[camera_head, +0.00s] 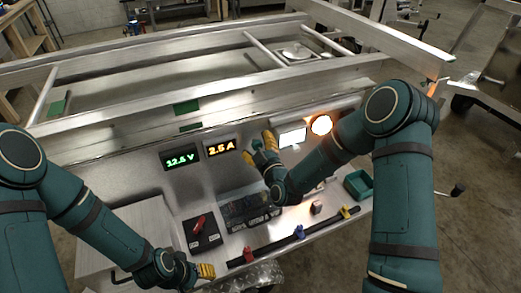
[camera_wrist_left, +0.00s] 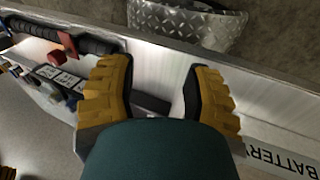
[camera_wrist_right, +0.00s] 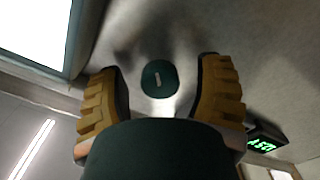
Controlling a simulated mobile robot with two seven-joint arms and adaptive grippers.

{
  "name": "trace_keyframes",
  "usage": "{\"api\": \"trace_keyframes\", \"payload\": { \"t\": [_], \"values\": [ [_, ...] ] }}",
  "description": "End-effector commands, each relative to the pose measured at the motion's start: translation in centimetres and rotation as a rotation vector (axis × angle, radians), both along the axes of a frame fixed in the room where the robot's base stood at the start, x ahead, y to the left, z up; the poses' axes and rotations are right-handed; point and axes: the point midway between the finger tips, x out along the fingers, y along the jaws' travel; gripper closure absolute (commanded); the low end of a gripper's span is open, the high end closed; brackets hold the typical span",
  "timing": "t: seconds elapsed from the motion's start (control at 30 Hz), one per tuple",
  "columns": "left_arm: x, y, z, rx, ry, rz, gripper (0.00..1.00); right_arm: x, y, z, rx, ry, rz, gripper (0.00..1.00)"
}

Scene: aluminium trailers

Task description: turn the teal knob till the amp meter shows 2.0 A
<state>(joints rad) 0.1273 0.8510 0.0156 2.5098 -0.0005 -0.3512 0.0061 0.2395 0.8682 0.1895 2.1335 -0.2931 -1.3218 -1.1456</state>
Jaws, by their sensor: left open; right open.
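The teal knob (camera_head: 257,144) is on the upright panel, partly hidden by my right gripper (camera_head: 260,150) in the head view.
A volt meter (camera_head: 181,159) reads 12.6 V in green, left of the amp meter. A black bar with coloured clips (camera_head: 300,232), a red-lever switch (camera_head: 199,228) and teal bin (camera_head: 358,184) occupy the bench.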

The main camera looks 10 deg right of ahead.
Motion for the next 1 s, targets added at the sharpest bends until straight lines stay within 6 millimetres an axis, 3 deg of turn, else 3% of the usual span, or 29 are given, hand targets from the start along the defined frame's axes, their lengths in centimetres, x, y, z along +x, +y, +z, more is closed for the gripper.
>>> {"api": "trace_keyframes", "payload": {
  "t": [0.17, 0.6, 0.8, 1.0],
  "values": [
    [0.0, 0.0, 0.0, 0.0, 0.0, 0.0, 0.5, -1.9, -0.4, -0.1, -0.001, 0.003, 0.0, 0.34],
    [0.0, 0.0, 0.0, 0.0, 0.0, 0.0, 0.5, -10.0, -2.0, -0.1, -0.001, 0.003, -0.001, 0.34],
    [0.0, 0.0, 0.0, 0.0, 0.0, 0.0, 0.5, -11.5, -2.3, 0.0, 0.0, -0.001, 0.0, 0.34],
    [0.0, 0.0, 0.0, 0.0, 0.0, 0.0, 0.5, -11.7, -2.3, 0.0, 0.0, -0.001, -0.001, 0.34]
  ]
}}
